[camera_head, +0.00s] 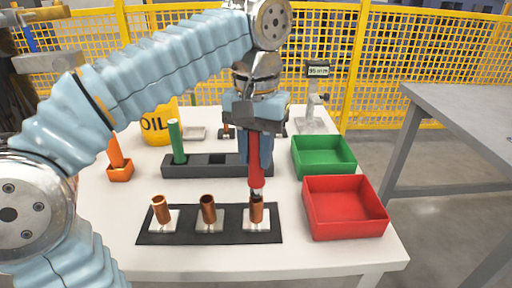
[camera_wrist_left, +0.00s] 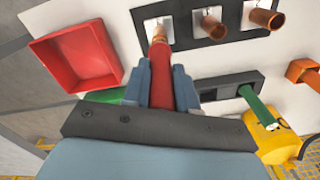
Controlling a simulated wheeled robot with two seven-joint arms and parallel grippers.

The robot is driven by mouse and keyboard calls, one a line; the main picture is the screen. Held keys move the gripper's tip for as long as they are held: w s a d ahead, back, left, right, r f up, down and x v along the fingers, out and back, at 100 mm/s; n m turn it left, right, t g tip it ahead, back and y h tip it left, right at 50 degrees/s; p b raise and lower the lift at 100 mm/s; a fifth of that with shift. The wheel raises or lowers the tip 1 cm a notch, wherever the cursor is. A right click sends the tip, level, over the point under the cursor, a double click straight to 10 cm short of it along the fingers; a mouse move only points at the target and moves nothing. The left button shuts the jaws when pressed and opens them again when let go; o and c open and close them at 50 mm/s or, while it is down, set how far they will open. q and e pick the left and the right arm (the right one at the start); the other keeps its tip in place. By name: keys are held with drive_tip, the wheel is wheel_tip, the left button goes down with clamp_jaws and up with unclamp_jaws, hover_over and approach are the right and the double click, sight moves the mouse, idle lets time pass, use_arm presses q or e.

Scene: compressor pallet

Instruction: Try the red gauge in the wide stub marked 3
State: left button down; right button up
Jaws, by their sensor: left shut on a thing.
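My left gripper (camera_head: 258,158) is shut on the red gauge (camera_head: 256,178), which hangs upright, thin end down. The gauge also shows between the fingers in the left wrist view (camera_wrist_left: 161,82). Its lower tip is at the mouth of the rightmost copper stub (camera_head: 257,214) of the front row; I cannot tell whether it has entered. That stub stands on a white plate on a dark mat (camera_head: 186,238). Two more copper stubs, the middle one (camera_head: 208,210) and the left one (camera_head: 161,209), stand beside it. No number on the stubs is legible. My right gripper is not in view.
A red bin (camera_head: 345,222) and a green bin (camera_head: 325,170) stand to the right. A dark rack (camera_head: 200,171) with a green gauge (camera_head: 176,140) lies behind. An orange holder (camera_head: 120,173), yellow oil can (camera_head: 158,128) and display stand (camera_head: 313,110) are also on the table.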

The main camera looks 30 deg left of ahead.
use_arm(q)
drive_tip(key=shift+f+b, duration=0.45)
drive_tip(key=shift+f, duration=0.1)
idle(1.9)
drive_tip(key=shift+r+p, duration=0.1)
drive_tip(key=shift+p, duration=0.3)
drive_tip(key=shift+r+p, duration=0.9)
drive_tip(key=shift+p, duration=0.05)
drive_tip(key=shift+r, duration=0.55)
drive_tip(key=shift+f+b, duration=0.5)
drive_tip(key=shift+f, duration=0.5)
